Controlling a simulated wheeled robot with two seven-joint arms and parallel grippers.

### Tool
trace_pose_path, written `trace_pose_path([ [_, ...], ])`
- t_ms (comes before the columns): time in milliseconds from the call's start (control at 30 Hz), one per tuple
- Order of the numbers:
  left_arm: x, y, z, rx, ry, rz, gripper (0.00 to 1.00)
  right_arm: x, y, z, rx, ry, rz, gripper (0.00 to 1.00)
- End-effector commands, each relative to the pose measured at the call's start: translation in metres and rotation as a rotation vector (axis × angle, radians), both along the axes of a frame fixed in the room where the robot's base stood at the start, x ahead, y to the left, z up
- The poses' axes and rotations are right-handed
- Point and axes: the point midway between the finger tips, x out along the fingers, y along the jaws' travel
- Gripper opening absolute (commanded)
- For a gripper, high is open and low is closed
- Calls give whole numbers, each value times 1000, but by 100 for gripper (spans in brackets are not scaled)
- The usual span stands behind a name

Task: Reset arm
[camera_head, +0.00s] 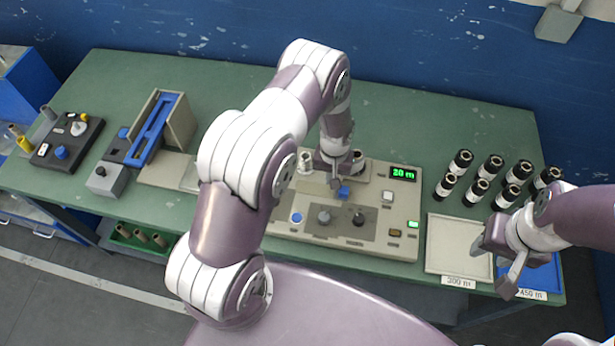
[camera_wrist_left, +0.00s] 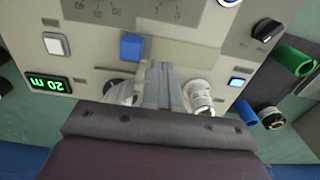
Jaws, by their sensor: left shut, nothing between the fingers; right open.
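My left gripper (camera_head: 336,184) is over the beige control panel (camera_head: 400,245), its fingertips close to a square blue button (camera_head: 345,192). In the left wrist view the left gripper (camera_wrist_left: 157,68) is shut and empty, with the blue button (camera_wrist_left: 131,46) just beside the fingertips. Whether they touch the button I cannot tell. My right gripper (camera_head: 492,270) is open and empty, above the trays at the right front of the table. My left arm hides part of the panel and the table behind it.
The panel's green display (camera_head: 403,174) reads 20 m. Several black-and-white rolls (camera_head: 478,190) stand at the right. A beige tray (camera_head: 455,235) and a blue tray (camera_head: 553,283) lie at the front right. A blue-topped device (camera_head: 155,128) and a black control box (camera_head: 68,142) stand at left.

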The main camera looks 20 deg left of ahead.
Motion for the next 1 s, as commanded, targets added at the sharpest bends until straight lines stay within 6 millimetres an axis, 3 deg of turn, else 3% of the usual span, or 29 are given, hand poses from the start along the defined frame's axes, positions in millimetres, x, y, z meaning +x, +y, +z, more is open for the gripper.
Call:
trace_pose_path([
  [33,0,0,11,0,0,0,0,0,0,10,0,0,0,43],
  [200,0,0,29,0,0,0,0,0,0,22,0,0,0,43],
  [767,0,0,28,0,2,-13,0,0,0,21,0,0,0,43],
  [867,-31,1,25,0,77,-71,0,0,0,21,0,0,0,43],
  [1000,-81,4,73,-7,129,-175,0,0,0,-3,0,0,0,43],
])
